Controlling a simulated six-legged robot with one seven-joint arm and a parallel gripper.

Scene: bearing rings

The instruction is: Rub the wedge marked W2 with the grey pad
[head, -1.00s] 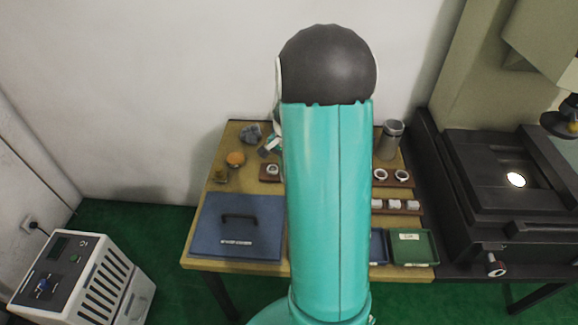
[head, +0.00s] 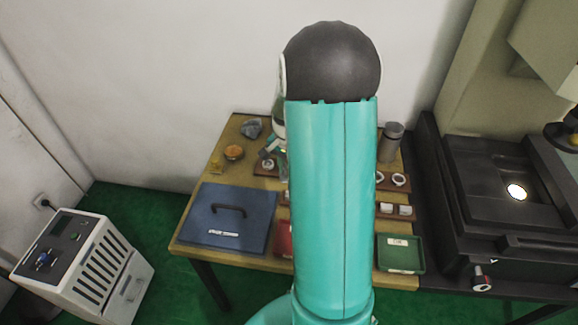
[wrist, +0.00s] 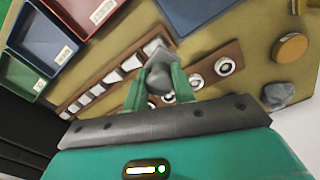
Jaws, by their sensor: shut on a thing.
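My gripper (wrist: 158,88) shows in the wrist view with its green fingers closed on a dark grey, rounded thing (wrist: 158,80), which looks like the grey pad. Just beyond it, a row of several pale blocks (wrist: 114,76), likely the wedges, stands on a brown wooden rack. The end block (wrist: 157,47) is closest to the held pad; I cannot tell whether they touch. No W2 mark is legible. In the head view part of the pale blocks (head: 404,210) shows right of my arm, which hides much of the table's middle.
A second brown rack holds white rings (wrist: 223,66). Near it are an orange disc (wrist: 290,47) and a grey lump (wrist: 278,95). A blue lid (head: 228,217), a green tray (head: 400,253), a red tray (wrist: 85,12) and a metal cylinder (head: 392,140) also stand on the table.

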